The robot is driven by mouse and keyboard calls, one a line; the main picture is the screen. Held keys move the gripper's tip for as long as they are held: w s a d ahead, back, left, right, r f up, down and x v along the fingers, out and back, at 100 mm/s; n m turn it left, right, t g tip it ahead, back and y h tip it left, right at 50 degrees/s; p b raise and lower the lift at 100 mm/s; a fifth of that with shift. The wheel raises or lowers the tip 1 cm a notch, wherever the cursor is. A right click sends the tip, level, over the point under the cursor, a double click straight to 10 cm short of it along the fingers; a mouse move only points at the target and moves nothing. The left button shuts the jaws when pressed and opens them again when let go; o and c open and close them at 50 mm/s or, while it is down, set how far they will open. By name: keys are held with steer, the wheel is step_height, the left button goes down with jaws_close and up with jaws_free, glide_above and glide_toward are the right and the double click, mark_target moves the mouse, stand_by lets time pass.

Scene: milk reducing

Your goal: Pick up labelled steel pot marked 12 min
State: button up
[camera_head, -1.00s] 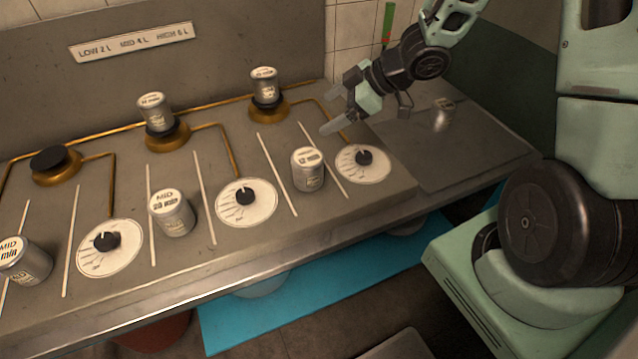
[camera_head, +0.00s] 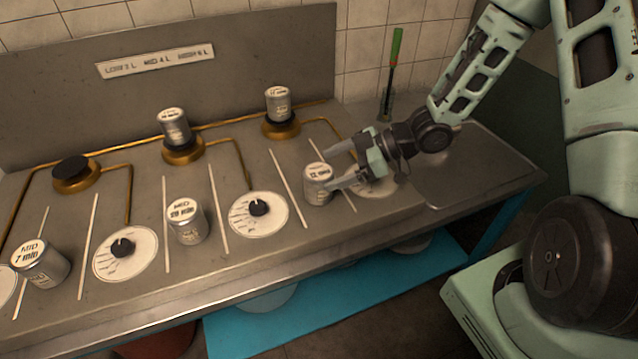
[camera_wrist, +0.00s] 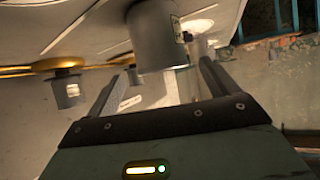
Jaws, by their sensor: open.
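The steel pot marked 12 min (camera_head: 317,190) stands upright on the counter at the front right, its white label on top. My gripper (camera_head: 331,169) reaches in from the right, open, with its fingertips at the pot, one on the far side and one on the near side. In the wrist view the grey pot (camera_wrist: 157,42) appears upside down between the lines of the two fingers, with a visible gap on each side. I cannot tell how deep it sits between them. The near finger partly covers the pot in the head view.
Other labelled pots stand on the counter (camera_head: 186,222) (camera_head: 40,265) and on two brass burners (camera_head: 174,127) (camera_head: 277,104). The left burner (camera_head: 75,175) is empty. Dials (camera_head: 258,208) and white divider strips lie between pots. A green-handled tool (camera_head: 395,65) stands behind my arm.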

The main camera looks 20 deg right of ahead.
mark_target(311, 177)
steer(key=shift+p+x, duration=0.3)
steer(key=shift+x, duration=2.9)
steer(key=shift+s, duration=0.15)
steer(key=c, duration=1.2)
